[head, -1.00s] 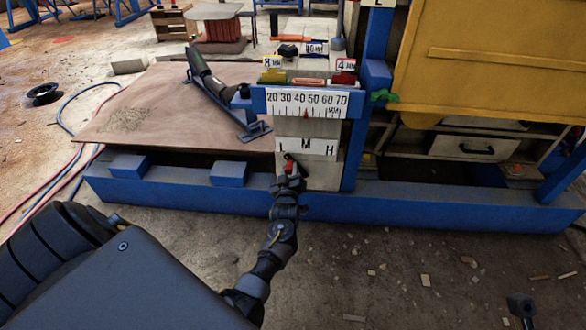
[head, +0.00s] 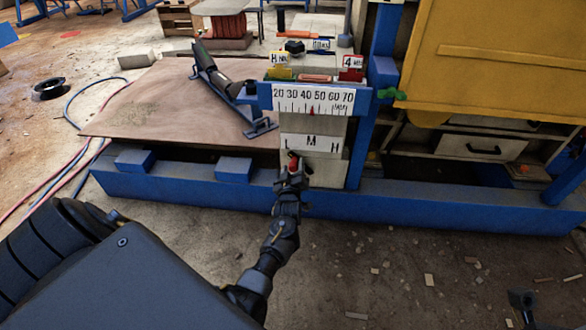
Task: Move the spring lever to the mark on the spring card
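The spring card (head: 324,144) is a white strip lettered L, M and H on the pale front panel of the blue-framed crusher. The red spring lever (head: 294,163) sits just below the card, under the space between L and M and nearer L. No separate mark can be made out on the card at this size. My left gripper (head: 292,177) is at the lever, its fingers just below and around the red part. Whether they are closed on it is too small to tell. A dark piece at the bottom right, perhaps my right gripper (head: 522,300), is barely in view.
Above the card is a white scale (head: 312,98) numbered 20 to 70 with a red pointer. Yellow (head: 279,73) and red (head: 351,75) tagged blocks stand above it. A blue base beam (head: 420,207) runs along the front. The floor before it has scattered chips.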

